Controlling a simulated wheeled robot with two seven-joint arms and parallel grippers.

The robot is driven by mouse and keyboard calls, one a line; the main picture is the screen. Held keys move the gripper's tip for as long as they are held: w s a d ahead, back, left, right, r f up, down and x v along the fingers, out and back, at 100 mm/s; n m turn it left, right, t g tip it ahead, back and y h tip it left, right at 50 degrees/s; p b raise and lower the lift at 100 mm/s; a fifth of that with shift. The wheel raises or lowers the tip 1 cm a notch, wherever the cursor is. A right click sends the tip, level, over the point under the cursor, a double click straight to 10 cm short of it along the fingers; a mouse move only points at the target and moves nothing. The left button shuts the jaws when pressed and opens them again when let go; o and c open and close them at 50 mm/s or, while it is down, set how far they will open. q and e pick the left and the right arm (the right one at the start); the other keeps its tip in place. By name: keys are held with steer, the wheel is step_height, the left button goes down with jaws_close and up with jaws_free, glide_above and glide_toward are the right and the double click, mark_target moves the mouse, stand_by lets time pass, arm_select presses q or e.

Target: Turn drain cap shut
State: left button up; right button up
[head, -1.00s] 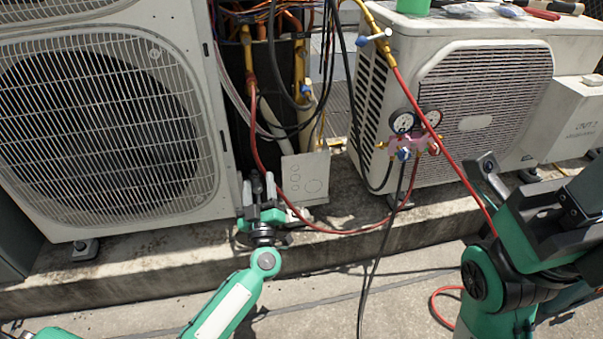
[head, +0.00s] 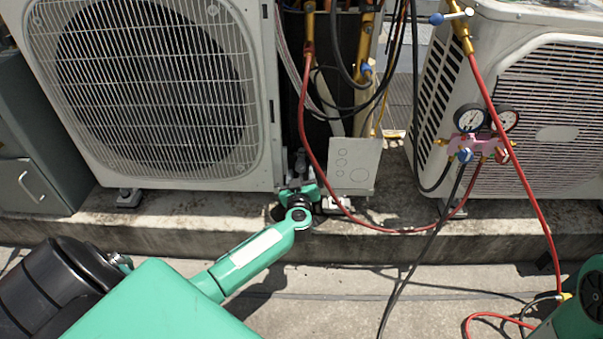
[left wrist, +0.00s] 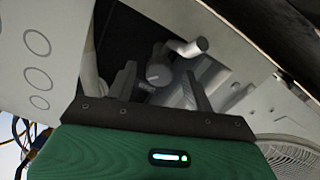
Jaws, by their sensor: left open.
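My left gripper (head: 299,168) is at the lower right corner of the left condenser, just above the concrete curb. Its fingers are mostly hidden there in the head view. In the left wrist view the left gripper (left wrist: 161,82) is open, its two dark fingers apart. A grey fitting (left wrist: 185,72) with a round end and a short stub shows between and beyond the fingers. The round end (left wrist: 158,72) looks like the drain cap. I see a gap to the fingers, but cannot tell the depth. My right gripper is out of view.
The left condenser (head: 150,90) and a pale panel with circles (head: 353,165) stand close by the left gripper. A red hose (head: 385,230) loops just right of it. A gauge manifold (head: 472,146) hangs before the right condenser (head: 545,170).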

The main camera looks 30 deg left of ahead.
mark_target(301, 170)
arm_select(q)
steer(key=shift+b+x, duration=0.8)
steer(key=shift+x, duration=1.1)
steer(key=c, duration=1)
